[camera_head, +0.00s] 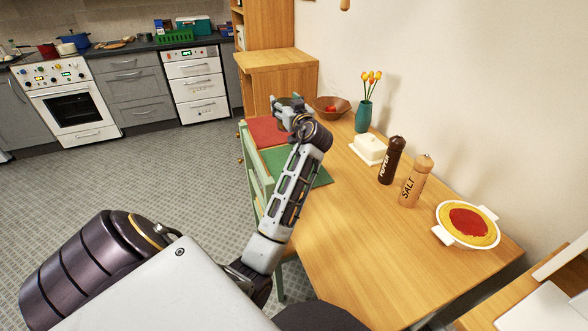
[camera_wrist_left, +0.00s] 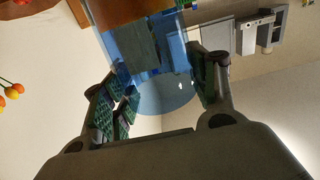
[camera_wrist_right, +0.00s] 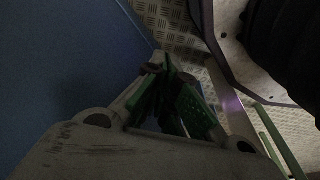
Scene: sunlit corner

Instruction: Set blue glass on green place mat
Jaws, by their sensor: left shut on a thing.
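My left gripper (camera_head: 292,112) is shut on the blue glass (camera_wrist_left: 162,92). The see-through blue glass shows between its two fingers in the left wrist view; in the head view I cannot make it out clearly. This gripper is over the table's far left part, near the red place mat (camera_head: 266,131) and beyond the green place mat (camera_head: 280,160). My left forearm crosses in front of the green mat and hides part of it. My right gripper (camera_wrist_right: 160,68) shows only in the right wrist view, its fingertips together and nothing seen between them.
On the wooden table (camera_head: 370,255) stand a butter dish (camera_head: 368,150), a pepper mill (camera_head: 391,162), a salt mill (camera_head: 414,183), a pie dish (camera_head: 467,223), a tulip vase (camera_head: 363,117) and a wooden bowl (camera_head: 331,107). A green chair (camera_head: 250,165) stands at its left edge. The near table is clear.

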